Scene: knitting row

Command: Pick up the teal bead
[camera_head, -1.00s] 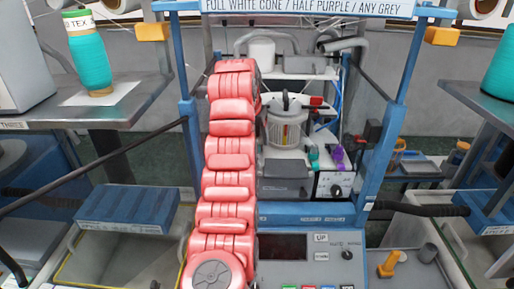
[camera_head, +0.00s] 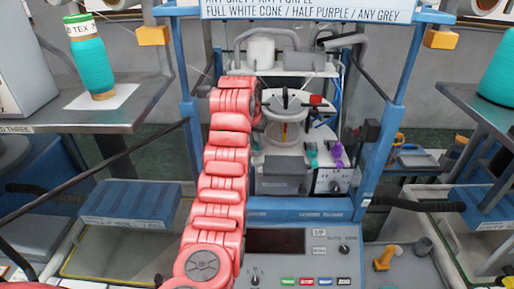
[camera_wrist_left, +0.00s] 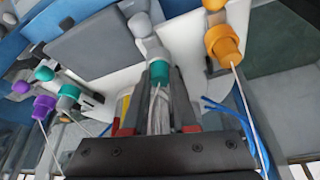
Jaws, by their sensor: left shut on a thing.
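In the left wrist view, a teal bead (camera_wrist_left: 160,72), like a short collar with pale thread running down from it, sits between the fingertips of my left gripper (camera_wrist_left: 160,82). The gripper is shut on it. My right gripper is not in view.
An orange bead (camera_wrist_left: 222,43) with thread hangs close right in the wrist view. A purple bead (camera_wrist_left: 44,104) and another teal one (camera_wrist_left: 68,92) are at left. Blue frame posts (camera_head: 388,120) flank the machine. A control panel (camera_head: 300,268) is in front.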

